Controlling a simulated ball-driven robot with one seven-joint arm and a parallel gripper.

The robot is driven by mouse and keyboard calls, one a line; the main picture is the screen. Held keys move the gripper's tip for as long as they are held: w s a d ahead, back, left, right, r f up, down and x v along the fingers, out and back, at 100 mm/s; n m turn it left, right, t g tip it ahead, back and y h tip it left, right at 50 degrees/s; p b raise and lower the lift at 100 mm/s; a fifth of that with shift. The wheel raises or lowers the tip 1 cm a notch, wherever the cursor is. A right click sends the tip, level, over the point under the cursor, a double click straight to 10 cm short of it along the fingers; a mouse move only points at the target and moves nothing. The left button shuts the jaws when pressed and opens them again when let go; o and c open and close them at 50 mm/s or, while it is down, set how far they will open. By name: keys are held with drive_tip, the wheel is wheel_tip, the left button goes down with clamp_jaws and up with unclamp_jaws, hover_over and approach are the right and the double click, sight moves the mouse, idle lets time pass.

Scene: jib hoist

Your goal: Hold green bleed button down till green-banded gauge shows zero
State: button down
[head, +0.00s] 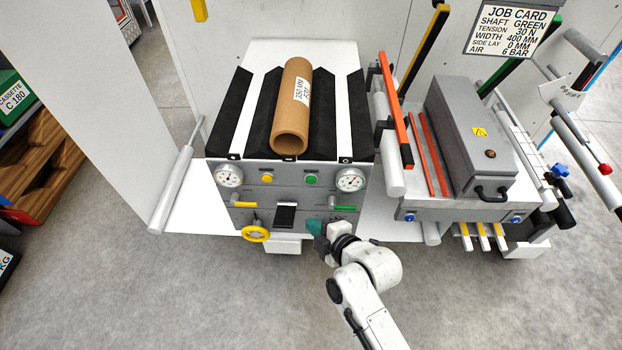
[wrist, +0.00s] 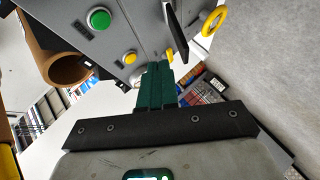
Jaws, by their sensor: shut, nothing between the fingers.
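The green button (head: 312,180) is on the grey front panel of the bench, right of a yellow button (head: 267,178). The green button also shows large in the wrist view (wrist: 99,18), with nothing touching it. A round gauge (head: 350,180) sits right of the green button and another gauge (head: 229,177) is at the panel's left end. Their colour bands and needle readings are too small to tell. My gripper (head: 313,227) has dark green fingers, shut and empty. It is below the green button in the head view; its fingertips (wrist: 158,66) show apart from the button in the wrist view.
A green lever (head: 343,208) sits below the right gauge, close above my gripper. A cardboard tube (head: 297,95) lies on top. Open floor is in front.

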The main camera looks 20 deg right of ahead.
sight(311, 180)
drive_tip(key=shift+w+a+r+n, duration=0.25)
drive_tip(key=shift+w+a+n, duration=0.15)
drive_tip(key=shift+w, duration=0.1)
drive_tip(key=shift+w+d, duration=0.1)
drive_tip(key=w+d+b, duration=0.2)
drive_tip(key=w+b, duration=0.2)
drive_tip(key=w, duration=0.4)
drive_tip(key=shift+d, duration=0.35)
drive_tip(key=shift+w+b, duration=0.15)
drive_tip(key=shift+b, duration=0.25)
idle(1.4)
drive_tip(key=shift+w+d, duration=0.1)
drive_tip(key=shift+w, duration=0.2)
drive_tip(key=shift+w+d+b, duration=0.2)
drive_tip(key=shift+w+b, duration=0.25)
drive_tip(key=shift+b, duration=0.25)
idle(2.1)
